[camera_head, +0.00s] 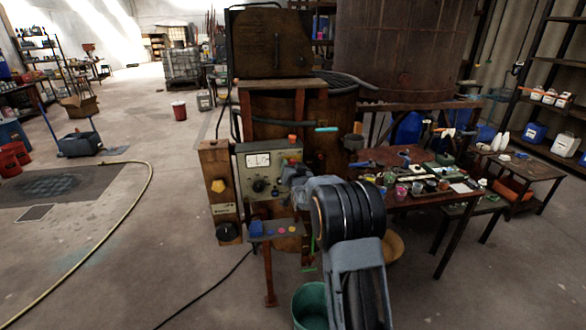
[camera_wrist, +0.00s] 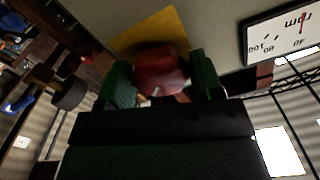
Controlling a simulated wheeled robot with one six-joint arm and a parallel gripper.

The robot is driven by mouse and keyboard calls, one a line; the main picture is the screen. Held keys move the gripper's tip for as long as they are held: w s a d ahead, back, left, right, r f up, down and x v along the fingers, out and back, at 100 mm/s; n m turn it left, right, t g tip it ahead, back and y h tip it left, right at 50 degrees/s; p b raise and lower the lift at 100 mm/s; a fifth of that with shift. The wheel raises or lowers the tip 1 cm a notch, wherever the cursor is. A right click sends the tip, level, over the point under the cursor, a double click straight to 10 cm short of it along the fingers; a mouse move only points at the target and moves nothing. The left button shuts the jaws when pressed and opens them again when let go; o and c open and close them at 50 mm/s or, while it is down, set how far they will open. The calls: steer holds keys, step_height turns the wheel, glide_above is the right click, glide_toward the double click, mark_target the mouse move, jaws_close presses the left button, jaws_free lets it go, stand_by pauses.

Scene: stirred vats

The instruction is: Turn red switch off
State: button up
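The red switch (camera_wrist: 158,72) is a rounded red knob on a yellow plate (camera_wrist: 152,32), shown in the wrist view. My gripper (camera_wrist: 163,82) has a green finger on each side of the knob. The fingers lie close to its sides; I cannot tell whether they press on it. In the head view, my gripper (camera_head: 290,172) is at the right part of the grey control panel (camera_head: 247,180), and the red switch is hidden or too small to make out there. A white dial meter (camera_wrist: 284,36) sits beside the yellow plate; it also shows in the head view (camera_head: 258,160).
A wooden post with a yellow knob (camera_head: 218,186) stands left of the panel. A small shelf with coloured buttons (camera_head: 276,230) juts out below. A cluttered table (camera_head: 405,200) stands to the right, and a green bucket (camera_head: 310,305) on the floor. Open floor lies left, crossed by a hose (camera_head: 135,210).

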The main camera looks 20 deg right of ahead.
steer(key=c, duration=0.6)
steer(key=shift+o, duration=0.2)
steer(key=shift+f+n+b, duration=0.15)
steer(key=shift+n+b, duration=0.15)
steer(key=shift+b, duration=0.35)
steer(key=shift+f+b, duration=0.1)
steer(key=shift+b, duration=0.4)
steer(key=n+b, duration=0.1)
steer(key=b, duration=0.2)
steer(key=shift+f+n, duration=0.1)
steer(key=shift+n, duration=0.3)
steer(key=n+b, duration=0.4)
steer(key=b, duration=0.3)
steer(key=shift+n, duration=0.3)
steer(key=n+b, duration=0.6)
steer(key=b, duration=0.2)
steer(key=shift+r+n+b, duration=0.2)
steer(key=shift+n+b, duration=0.55)
steer(key=shift+n, duration=0.45)
steer(key=shift+r+n+b, duration=0.15)
steer(key=shift+n+b, duration=0.6)
steer(key=shift+n, duration=0.75)
